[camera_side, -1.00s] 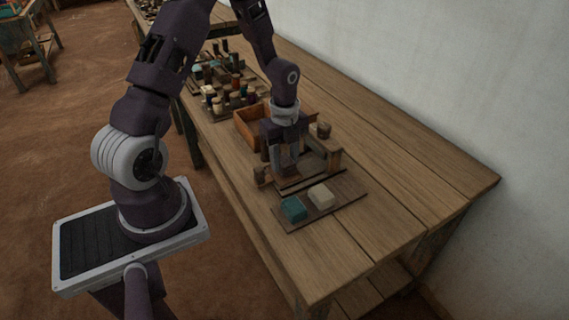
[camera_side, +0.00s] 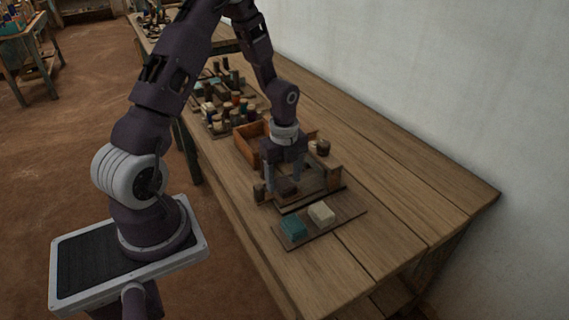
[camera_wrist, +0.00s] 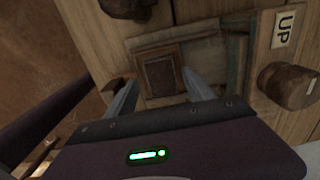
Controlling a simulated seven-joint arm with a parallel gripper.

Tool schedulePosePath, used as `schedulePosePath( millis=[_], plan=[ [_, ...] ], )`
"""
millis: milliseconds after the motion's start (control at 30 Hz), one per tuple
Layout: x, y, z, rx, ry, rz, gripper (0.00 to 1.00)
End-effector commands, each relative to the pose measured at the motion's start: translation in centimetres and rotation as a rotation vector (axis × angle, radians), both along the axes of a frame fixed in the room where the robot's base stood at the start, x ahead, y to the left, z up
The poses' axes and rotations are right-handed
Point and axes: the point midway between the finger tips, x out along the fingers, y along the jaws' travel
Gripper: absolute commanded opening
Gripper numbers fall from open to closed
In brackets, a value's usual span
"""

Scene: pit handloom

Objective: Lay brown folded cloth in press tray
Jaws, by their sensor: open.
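The brown folded cloth (camera_wrist: 159,77) lies flat in the press tray (camera_wrist: 148,50), a shallow wooden frame, in the wrist view. In the side view the cloth (camera_side: 287,188) is a small dark brown block low between my fingers. My gripper (camera_side: 283,184) is open above the tray. In the wrist view my gripper (camera_wrist: 161,78) has a fingertip on each side of the cloth, with gaps visible. The near edge of the cloth and tray is partly hidden by my gripper.
Round wooden knobs (camera_wrist: 288,85) and an "UP" label (camera_wrist: 284,28) flank the tray. A board (camera_side: 345,211) in front bears a teal cloth (camera_side: 292,229) and a cream cloth (camera_side: 321,213). An open wooden box (camera_side: 247,143) and several spools (camera_side: 236,112) stand behind. The table's right side is clear.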

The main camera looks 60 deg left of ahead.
Motion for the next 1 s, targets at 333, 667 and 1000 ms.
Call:
schedulePosePath(
  millis=[333, 667, 1000],
  plan=[
    [0.2, 0.1, 8.7, 0.005, -0.008, 0.001, 0.62],
    [-1.2, -2.6, 15.6, 0.065, -0.067, 0.211, 0.62],
    [-14.1, -13.5, 26.9, -0.194, -0.399, 1.271, 0.62]
  ],
)
